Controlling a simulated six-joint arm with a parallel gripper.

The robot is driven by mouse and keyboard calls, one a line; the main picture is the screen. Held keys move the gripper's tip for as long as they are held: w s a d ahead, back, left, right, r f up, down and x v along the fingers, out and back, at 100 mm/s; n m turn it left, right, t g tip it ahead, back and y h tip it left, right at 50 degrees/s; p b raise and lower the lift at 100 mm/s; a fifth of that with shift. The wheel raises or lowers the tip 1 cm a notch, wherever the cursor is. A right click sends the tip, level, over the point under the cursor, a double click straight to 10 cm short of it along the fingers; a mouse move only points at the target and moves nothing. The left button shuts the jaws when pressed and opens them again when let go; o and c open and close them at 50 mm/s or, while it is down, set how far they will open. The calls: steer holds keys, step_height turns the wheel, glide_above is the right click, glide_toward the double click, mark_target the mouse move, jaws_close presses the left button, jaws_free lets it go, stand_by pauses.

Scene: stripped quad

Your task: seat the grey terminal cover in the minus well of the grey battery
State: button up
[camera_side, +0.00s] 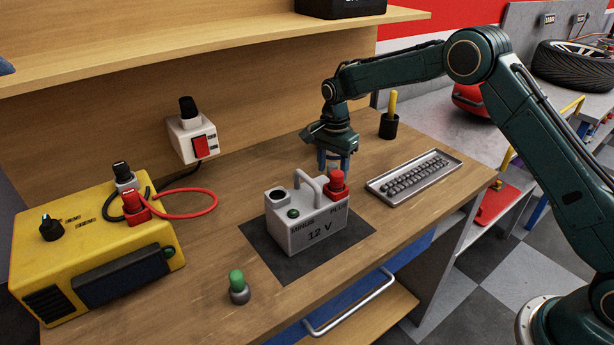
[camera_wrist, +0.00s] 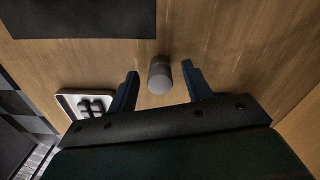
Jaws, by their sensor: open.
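The grey battery (camera_side: 312,232), marked 12 V, stands upright on a dark mat. Its open minus well (camera_side: 278,195) is at the top left, and a red cover (camera_side: 337,182) is on its plus side. My gripper (camera_side: 335,160) is behind the battery, pointing down, partly hidden by the red cover. In the wrist view my gripper (camera_wrist: 160,70) is open. A grey cylinder, seemingly the grey terminal cover (camera_wrist: 160,75), stands between its two blue fingers with a gap on each side. The battery hides most of that spot in the side view.
A keyboard (camera_side: 413,177) lies right of the battery, with a dark cup (camera_side: 388,127) behind it. A green-topped grey piece (camera_side: 238,288) stands front left of the mat (camera_side: 285,268). A yellow charger (camera_side: 90,250) is at left. A shelf (camera_side: 220,40) overhangs the back.

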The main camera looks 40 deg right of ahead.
mark_target(333, 164)
stand_by(0.5)
steer(key=c, duration=1)
steer(key=shift+c, duration=0.2)
step_height(333, 164, up, 20)
stand_by(0.5)
